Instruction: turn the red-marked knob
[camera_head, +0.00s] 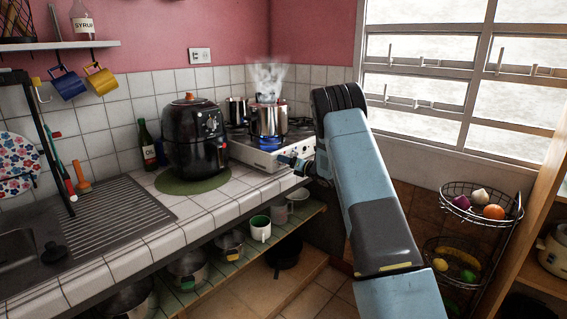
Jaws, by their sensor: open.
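A white gas stove (254,152) stands at the far end of the tiled counter. A steel pot (268,121) steams on it above a blue flame. My gripper (284,161) is small in view, at the right part of the stove's front. Its jaws are open and I see nothing held in them. I cannot make out the red-marked knob; the front panel is small and partly hidden by my gripper and arm. I cannot tell whether the gripper touches the stove.
A black air fryer (195,140) stands on a green mat (172,184) left of the stove. A dark oil bottle (147,146) is beside it. Pots and cups stand on the open shelf (205,272) below. A wire fruit rack (482,214) stands right of my arm.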

